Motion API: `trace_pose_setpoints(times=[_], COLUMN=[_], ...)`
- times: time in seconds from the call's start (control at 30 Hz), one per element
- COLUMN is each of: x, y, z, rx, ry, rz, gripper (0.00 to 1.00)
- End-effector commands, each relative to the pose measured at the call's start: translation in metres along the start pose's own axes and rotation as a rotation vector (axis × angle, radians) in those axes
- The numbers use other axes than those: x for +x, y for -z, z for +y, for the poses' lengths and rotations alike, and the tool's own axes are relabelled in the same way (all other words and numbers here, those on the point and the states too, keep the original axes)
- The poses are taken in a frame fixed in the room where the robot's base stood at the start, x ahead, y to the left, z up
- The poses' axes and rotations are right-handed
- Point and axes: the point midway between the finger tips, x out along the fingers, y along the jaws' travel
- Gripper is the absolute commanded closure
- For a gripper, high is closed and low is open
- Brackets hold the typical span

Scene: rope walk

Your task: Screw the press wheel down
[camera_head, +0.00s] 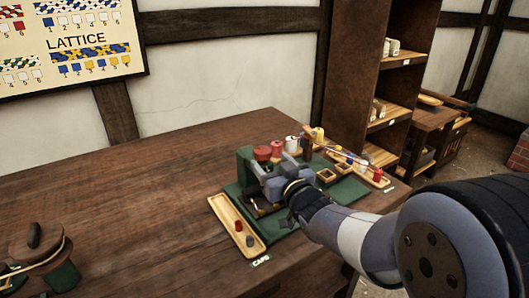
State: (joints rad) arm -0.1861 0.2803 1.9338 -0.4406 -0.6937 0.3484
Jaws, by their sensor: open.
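The press is a green block (244,162) on a green mat on the wooden bench. A round red piece on its top, which looks like the press wheel (262,152), shows just behind my gripper. My gripper (264,182) is open, its grey jaws in front of the press and below the red piece as seen here. I cannot tell whether the jaws touch the press. My arm comes in from the lower right and, with the gripper, hides the press's front and part of the mat.
A wooden tray (222,208) labelled CAPS holds small pieces. Spools (291,144), small wooden boxes (326,175) and another tray with a red piece stand behind and right. The bench's left middle (120,195) is clear.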

Motion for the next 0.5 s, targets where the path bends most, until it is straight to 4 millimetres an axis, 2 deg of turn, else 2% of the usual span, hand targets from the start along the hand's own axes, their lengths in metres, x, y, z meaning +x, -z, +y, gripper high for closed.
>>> trace_pose_setpoints(times=[0.03,0.2,0.33,0.5], x=[0.011,0.038,0.052,0.060], y=[-0.001,-0.001,-0.001,-0.001], z=[-0.001,-0.001,-0.001,-0.001], rx=[0.000,-0.001,0.000,0.000], ry=[0.002,0.001,0.001,0.001], rz=[-0.001,-0.001,-0.002,-0.001], gripper=[0.34,0.34,0.34,0.34])
